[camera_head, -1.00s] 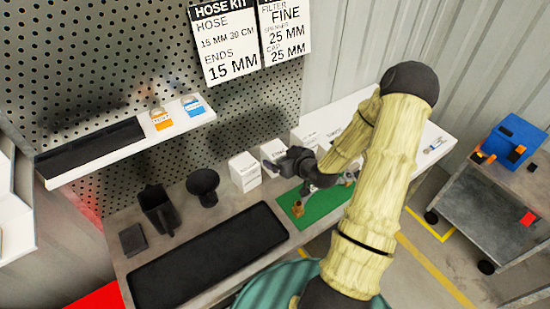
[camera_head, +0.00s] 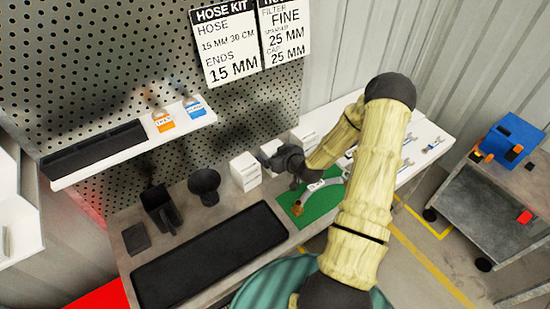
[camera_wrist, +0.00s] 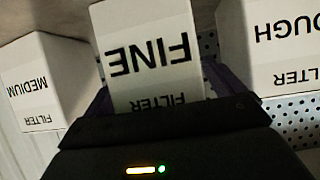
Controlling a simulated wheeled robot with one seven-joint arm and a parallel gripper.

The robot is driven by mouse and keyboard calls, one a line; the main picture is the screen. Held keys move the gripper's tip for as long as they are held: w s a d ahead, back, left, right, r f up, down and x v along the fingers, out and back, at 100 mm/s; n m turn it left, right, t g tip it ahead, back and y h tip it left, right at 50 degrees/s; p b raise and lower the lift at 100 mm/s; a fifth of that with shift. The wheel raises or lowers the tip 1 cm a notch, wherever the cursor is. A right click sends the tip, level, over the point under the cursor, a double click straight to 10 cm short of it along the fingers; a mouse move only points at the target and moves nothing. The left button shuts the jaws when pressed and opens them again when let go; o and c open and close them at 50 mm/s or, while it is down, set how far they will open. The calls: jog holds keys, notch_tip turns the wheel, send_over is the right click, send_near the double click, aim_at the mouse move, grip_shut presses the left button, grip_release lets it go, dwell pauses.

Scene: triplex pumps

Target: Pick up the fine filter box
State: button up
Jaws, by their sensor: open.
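The fine filter box is a white carton (camera_wrist: 150,50) marked FINE and FILTER, upside down in the wrist view. It stands at the middle, with its lower part hidden behind my gripper's dark body. In the head view the box (camera_head: 270,147) is the middle one of three white boxes, partly covered by my gripper. My gripper (camera_head: 281,160) is at the box's near side. In the wrist view my gripper (camera_wrist: 163,90) is open, with one dark finger at each side of the box. I cannot tell whether the fingers touch it.
The rough filter box (camera_wrist: 275,48) and medium filter box (camera_wrist: 42,85) stand close on either side. A green mat (camera_head: 312,203) with small parts lies in front. A black tray (camera_head: 210,255), black cups and a shelf (camera_head: 130,153) are at the left.

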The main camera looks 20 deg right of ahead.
jog(key=shift+c, duration=0.4)
jog(key=c, duration=1.2)
jog(key=shift+o, duration=0.2)
jog(key=shift+r, duration=0.15)
notch_tip(320, 180, up, 10)
jog(key=shift+f+b, duration=0.1)
jog(key=shift+b, duration=0.65)
